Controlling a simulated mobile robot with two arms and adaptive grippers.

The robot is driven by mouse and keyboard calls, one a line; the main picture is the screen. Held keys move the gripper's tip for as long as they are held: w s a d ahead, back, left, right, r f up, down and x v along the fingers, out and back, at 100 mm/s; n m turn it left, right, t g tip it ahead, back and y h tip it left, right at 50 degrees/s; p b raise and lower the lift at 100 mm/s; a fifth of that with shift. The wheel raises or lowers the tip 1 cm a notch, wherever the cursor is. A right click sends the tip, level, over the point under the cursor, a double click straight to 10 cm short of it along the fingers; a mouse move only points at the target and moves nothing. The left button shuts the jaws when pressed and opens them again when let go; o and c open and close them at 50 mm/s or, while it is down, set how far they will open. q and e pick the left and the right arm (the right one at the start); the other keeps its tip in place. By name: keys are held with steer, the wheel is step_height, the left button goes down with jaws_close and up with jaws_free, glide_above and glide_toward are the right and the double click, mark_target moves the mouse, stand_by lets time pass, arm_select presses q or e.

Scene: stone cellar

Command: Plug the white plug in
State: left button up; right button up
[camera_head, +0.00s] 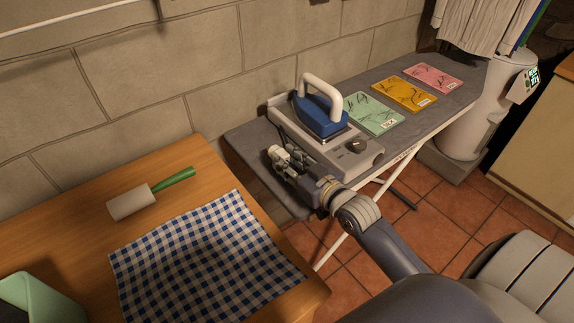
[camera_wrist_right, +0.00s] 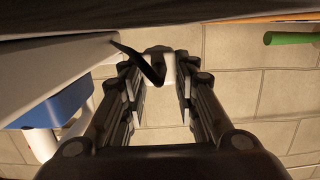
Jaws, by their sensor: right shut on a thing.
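My right gripper (camera_head: 284,162) is at the near left end of the ironing board, beside the grey iron station. It is shut on the white plug (camera_head: 275,151), which shows small at its fingertips. In the right wrist view the white plug (camera_wrist_right: 168,72) sits between the fingers of my right gripper (camera_wrist_right: 160,88), with a black cord (camera_wrist_right: 143,62) running from it toward the upper left. The plug's far end is dark and its prongs cannot be made out. No wall socket can be made out. My left gripper is not in view.
A blue iron (camera_head: 319,114) stands on the grey station (camera_head: 355,163). Green (camera_head: 372,115), yellow (camera_head: 404,93) and pink (camera_head: 433,78) packets lie on the ironing board (camera_head: 245,140). A wooden table (camera_head: 75,245) holds a lint roller (camera_head: 132,203) and a checkered cloth (camera_head: 205,260).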

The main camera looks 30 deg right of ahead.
steer(key=s+a+r+b, duration=0.1)
steer(key=s+a, duration=0.1)
steer(key=s, duration=0.5)
steer(key=s+a+r+b, duration=0.1)
steer(key=s+a+r, duration=0.1)
steer(key=s, duration=0.5)
step_height(320, 180, up, 10)
steer(key=s+p, duration=0.1)
steer(key=p, duration=1.1)
steer(key=shift+s+f, duration=0.15)
steer(key=shift+s, duration=0.1)
steer(key=shift+a, duration=0.1)
